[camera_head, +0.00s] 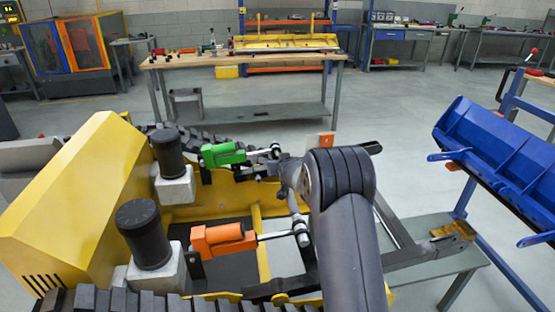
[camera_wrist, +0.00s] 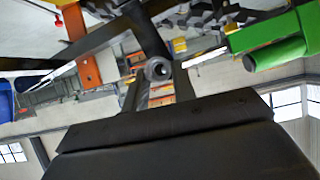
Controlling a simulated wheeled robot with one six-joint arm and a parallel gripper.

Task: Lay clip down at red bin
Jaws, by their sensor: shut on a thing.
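My gripper (camera_wrist: 158,84) shows in the wrist view with its two dark fingers close together. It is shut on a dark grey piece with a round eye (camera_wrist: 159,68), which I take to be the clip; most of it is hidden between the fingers. In the head view my arm blocks a clear look at the fingertips. I cannot make out a red bin in either view.
A yellow tracked machine (camera_head: 85,195) stands at the left with a green cylinder (camera_head: 223,154) and an orange cylinder (camera_head: 222,239). A blue bucket (camera_head: 500,165) is at the right. A wooden bench (camera_head: 205,59) stands behind, with open floor around it.

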